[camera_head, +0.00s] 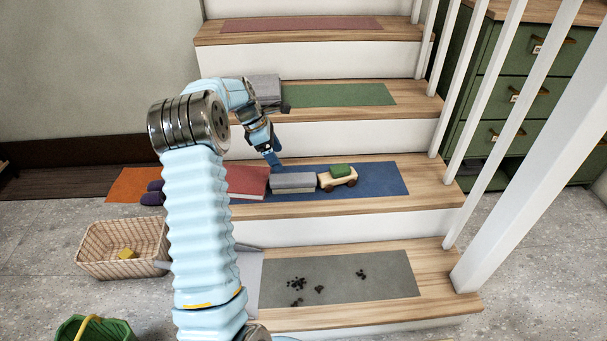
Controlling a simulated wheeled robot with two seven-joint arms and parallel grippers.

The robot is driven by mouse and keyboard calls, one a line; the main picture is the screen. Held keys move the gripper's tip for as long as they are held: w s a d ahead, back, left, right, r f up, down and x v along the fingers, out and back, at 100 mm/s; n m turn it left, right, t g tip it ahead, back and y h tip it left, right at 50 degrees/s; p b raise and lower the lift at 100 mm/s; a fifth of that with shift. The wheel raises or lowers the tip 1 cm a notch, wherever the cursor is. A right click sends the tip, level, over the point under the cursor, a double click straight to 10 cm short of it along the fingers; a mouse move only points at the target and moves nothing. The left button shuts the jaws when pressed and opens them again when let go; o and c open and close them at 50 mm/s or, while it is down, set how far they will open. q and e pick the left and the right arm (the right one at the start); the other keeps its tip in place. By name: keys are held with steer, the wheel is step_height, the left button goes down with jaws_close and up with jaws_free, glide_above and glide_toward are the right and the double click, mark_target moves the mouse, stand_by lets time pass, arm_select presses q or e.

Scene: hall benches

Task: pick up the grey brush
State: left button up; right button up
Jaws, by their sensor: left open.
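The grey brush (293,181) appears to be the block-shaped thing with a grey top and a tan lower part. It lies on the blue mat of the second step up, between a red book-like thing and a toy car. My left gripper (274,159) is open and empty, just above and left of the brush's near view, pointing down. I cannot tell the exact gap, but they look apart. My right gripper is not in view.
A toy car (338,177) stands right of the brush, and a red book-like thing (248,181) lies left. The grey mat (390,276) below bears dark crumbs. A wicker basket (100,262) stands on the floor. White railing posts (535,155) bound the stairs at right.

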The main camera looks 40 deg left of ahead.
mark_target(293, 177)
arm_select(q)
steer(key=x, duration=0.5)
steer(key=b+x, duration=0.1)
steer(key=x, duration=0.2)
steer(key=shift+w+f, duration=0.15)
steer(key=shift+w, duration=0.2)
steer(key=x, duration=0.5)
steer(key=shift+w+f, duration=0.1)
steer(key=shift+w, duration=0.2)
steer(key=c, duration=1.2)
steer(key=shift+o, duration=0.2)
